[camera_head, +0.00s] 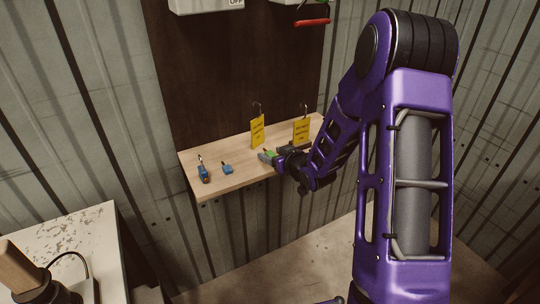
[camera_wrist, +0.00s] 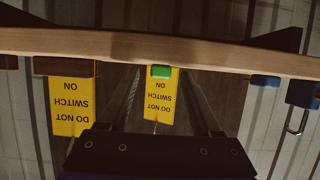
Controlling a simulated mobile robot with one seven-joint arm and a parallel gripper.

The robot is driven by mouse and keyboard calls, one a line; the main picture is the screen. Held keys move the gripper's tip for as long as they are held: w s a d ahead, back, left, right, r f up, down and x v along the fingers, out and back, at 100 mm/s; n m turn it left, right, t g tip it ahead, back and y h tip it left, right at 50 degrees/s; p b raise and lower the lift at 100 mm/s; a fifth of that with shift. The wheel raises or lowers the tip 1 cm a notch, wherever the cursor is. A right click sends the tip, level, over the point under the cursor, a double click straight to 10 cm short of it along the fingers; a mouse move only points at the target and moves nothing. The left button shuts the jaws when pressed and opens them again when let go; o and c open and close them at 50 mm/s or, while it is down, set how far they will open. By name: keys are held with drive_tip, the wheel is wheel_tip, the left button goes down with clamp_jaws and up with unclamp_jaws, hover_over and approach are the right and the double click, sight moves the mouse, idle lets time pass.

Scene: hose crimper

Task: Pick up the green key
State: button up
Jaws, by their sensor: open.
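The green key (camera_head: 269,153) lies on the wooden shelf (camera_head: 236,180), near its front edge. In the wrist view a green block-shaped part of the key (camera_wrist: 161,71) shows at the middle of the shelf edge; the rest is hidden. My gripper (camera_head: 271,156) is open and reaches over the shelf from the right, right beside the key. In the wrist view its fingers (camera_wrist: 162,78) point toward the shelf, with the green part between their lines. I cannot tell whether the fingers touch the key.
Two yellow tags (camera_head: 258,132) (camera_head: 302,131) with hooks stand behind the key. A blue padlock (camera_head: 204,174) and a small blue piece (camera_head: 227,168) lie left on the shelf. A dark board (camera_head: 235,75) rises behind. A worn white table (camera_head: 70,235) is at the lower left.

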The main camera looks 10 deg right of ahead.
clamp_jaws()
idle(0.4)
wheel_tip(320, 180, up, 18)
drive_tip(key=p, duration=0.4)
